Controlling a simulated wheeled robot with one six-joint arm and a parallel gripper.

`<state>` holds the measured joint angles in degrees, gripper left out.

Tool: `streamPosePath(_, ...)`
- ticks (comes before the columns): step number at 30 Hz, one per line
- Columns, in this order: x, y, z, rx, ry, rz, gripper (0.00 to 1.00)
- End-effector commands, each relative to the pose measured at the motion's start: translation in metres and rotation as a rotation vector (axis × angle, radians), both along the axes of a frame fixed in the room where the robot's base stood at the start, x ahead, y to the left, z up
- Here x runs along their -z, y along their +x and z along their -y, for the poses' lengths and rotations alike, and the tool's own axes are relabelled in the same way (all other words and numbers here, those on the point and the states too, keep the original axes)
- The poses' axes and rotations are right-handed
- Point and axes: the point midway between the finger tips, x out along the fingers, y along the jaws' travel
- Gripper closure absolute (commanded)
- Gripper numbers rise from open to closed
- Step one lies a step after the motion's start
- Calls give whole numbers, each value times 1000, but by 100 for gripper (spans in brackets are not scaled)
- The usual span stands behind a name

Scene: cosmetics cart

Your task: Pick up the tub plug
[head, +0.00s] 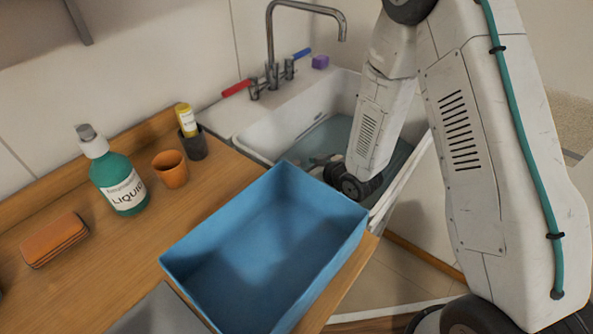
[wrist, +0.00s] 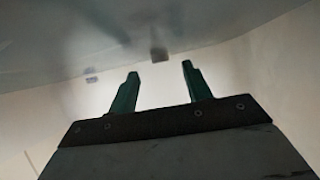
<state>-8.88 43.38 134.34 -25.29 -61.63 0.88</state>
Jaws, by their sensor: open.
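I cannot make out the tub plug for certain in either view. In the wrist view, my gripper (wrist: 160,82) has its two green fingers apart with nothing between them. A small dark brownish block (wrist: 159,54) shows just beyond and between the fingertips; it may be the plug, but it is blurred. In the head view, my arm reaches down into the white sink (head: 262,138), which holds greyish water (head: 335,132). The fingers are hidden there behind my wrist and the blue bin.
An empty blue bin (head: 190,250) stands on the wooden counter beside the sink, close to my wrist. A tap (head: 271,72) with red and blue handles rises behind the sink. A green bottle (head: 120,185), orange cup (head: 171,170) and dark cup (head: 193,145) stand left.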

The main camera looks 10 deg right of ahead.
Motion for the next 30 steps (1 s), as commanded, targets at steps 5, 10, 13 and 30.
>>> streamPosePath(5, 10, 11, -11, -7, 8, 6, 51)
streamPosePath(10, 19, 26, -19, -5, 9, 6, 51)
streamPosePath(13, 28, 36, -27, -6, 8, 5, 51)
streamPosePath(30, 39, 56, -39, -3, 8, 5, 78)
